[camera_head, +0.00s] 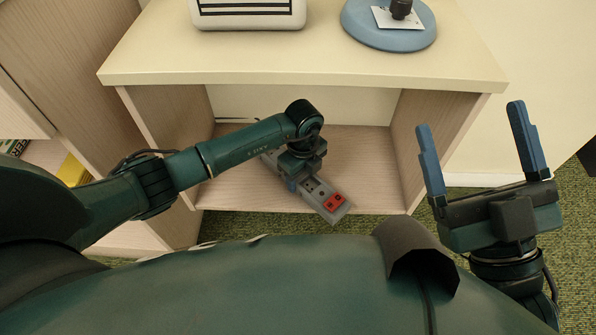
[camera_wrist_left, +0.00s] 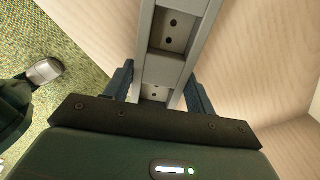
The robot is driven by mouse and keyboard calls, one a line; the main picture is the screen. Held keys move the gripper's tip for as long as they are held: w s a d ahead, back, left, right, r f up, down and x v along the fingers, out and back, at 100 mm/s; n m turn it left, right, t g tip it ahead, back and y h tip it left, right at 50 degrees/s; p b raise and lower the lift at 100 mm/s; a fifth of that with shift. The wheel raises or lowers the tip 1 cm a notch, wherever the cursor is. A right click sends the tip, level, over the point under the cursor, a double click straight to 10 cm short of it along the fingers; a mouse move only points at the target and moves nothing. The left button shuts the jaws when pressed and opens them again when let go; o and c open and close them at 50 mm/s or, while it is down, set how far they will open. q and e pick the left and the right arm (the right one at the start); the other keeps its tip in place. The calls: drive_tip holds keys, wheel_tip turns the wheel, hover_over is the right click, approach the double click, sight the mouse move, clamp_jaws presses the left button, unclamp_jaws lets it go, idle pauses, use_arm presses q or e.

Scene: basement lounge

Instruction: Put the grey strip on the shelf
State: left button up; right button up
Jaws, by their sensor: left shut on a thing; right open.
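The grey strip (camera_head: 333,207) is a power strip with sockets and a red switch at its near end. In the head view it is inside the open shelf (camera_head: 363,140), slanting, with its near end by the front edge. My left gripper (camera_head: 296,178) is shut on the strip near its middle, with the arm hiding part of it. In the left wrist view the strip (camera_wrist_left: 172,35) runs up between the two blue fingers of my left gripper (camera_wrist_left: 159,85). I cannot tell whether the strip touches the shelf board. My right gripper (camera_head: 478,150) is open and empty, right of the shelf.
The cabinet top (camera_head: 300,62) carries a white striped box (camera_head: 247,14) and a blue round base (camera_head: 390,28). The shelf's side walls stand close on both sides. Green carpet (camera_head: 570,215) lies at the right. A yellow item (camera_head: 73,171) is at the far left.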

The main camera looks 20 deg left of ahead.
sight(302, 177)
drive_tip(key=shift+d, duration=0.1)
use_arm(q)
drive_tip(key=shift+f, duration=0.1)
drive_tip(key=o, duration=1.3)
use_arm(e)
drive_tip(key=shift+r, duration=0.15)
use_arm(q)
drive_tip(key=shift+r, duration=0.25)
wheel_tip(302, 177, up, 7)
drive_tip(key=p, duration=0.3)
drive_tip(key=shift+f+p, duration=0.2)
drive_tip(key=shift+p, duration=0.1)
drive_tip(key=shift+r, duration=0.35)
use_arm(e)
drive_tip(key=f+m+h, duration=0.1)
drive_tip(key=f+m+g+h, duration=0.1)
drive_tip(key=f, duration=0.1)
drive_tip(key=s+f+m+h, duration=0.1)
drive_tip(key=f+h, duration=0.1)
drive_tip(key=shift+s+a+m+g, duration=0.1)
drive_tip(key=shift+a+m+g, duration=0.2)
drive_tip(key=shift+m+g, duration=0.1)
use_arm(q)
drive_tip(key=shift+s, duration=0.15)
